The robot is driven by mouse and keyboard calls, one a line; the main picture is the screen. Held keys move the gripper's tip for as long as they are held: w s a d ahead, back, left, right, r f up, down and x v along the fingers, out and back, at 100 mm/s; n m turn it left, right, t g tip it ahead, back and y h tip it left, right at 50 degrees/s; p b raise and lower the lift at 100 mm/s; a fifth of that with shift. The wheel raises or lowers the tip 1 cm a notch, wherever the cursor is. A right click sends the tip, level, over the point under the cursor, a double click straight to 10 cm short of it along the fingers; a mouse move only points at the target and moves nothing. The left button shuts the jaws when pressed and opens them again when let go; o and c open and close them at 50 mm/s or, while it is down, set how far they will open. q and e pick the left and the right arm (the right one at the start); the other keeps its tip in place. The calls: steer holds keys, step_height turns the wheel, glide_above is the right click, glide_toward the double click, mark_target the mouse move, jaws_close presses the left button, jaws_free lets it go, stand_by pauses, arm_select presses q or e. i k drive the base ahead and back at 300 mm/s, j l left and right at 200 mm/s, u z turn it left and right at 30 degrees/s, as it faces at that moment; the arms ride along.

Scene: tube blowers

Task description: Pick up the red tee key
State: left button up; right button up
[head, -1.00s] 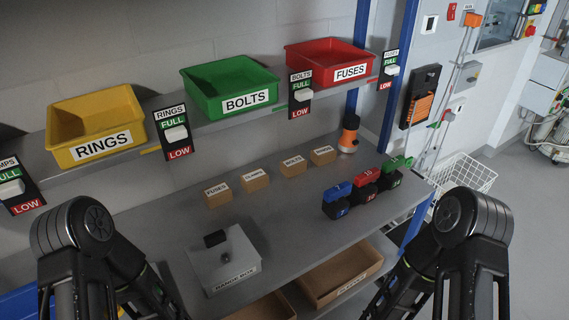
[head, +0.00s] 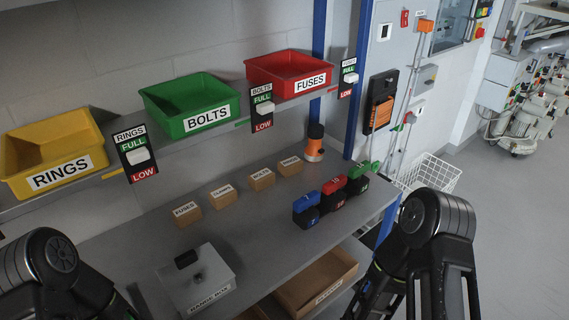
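Three tee keys stand in black numbered holders in a row at the right part of the bench. The red tee key (head: 334,185) is the middle one, between the blue tee key (head: 307,201) and the green tee key (head: 359,170). It sits upright in its black holder (head: 334,200). My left arm shows at the lower left and my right arm at the lower right, in front of the bench. The fingers of both grippers are out of view, so their state does not show. Neither arm touches the keys.
A grey range box (head: 197,281) sits at the bench's front left. Several small labelled cardboard boxes (head: 222,195) line the bench behind it. An orange and black object (head: 314,143) stands at the back right. Yellow, green (head: 192,106) and red bins fill the shelf above. Mid-bench is clear.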

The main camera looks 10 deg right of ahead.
mark_target(330, 187)
steer(key=l+z, duration=0.15)
steer(key=l, duration=0.25)
steer(key=i+l+z, duration=0.2)
steer(key=l, duration=0.2)
steer(key=l+z, duration=0.15)
steer(key=l, duration=0.25)
steer(key=i+l+z, duration=0.15)
steer(key=l, duration=0.2)
steer(key=i+l+z, duration=0.2)
steer(key=l, duration=0.15)
steer(key=k+l, duration=0.05)
steer(key=k, duration=0.05)
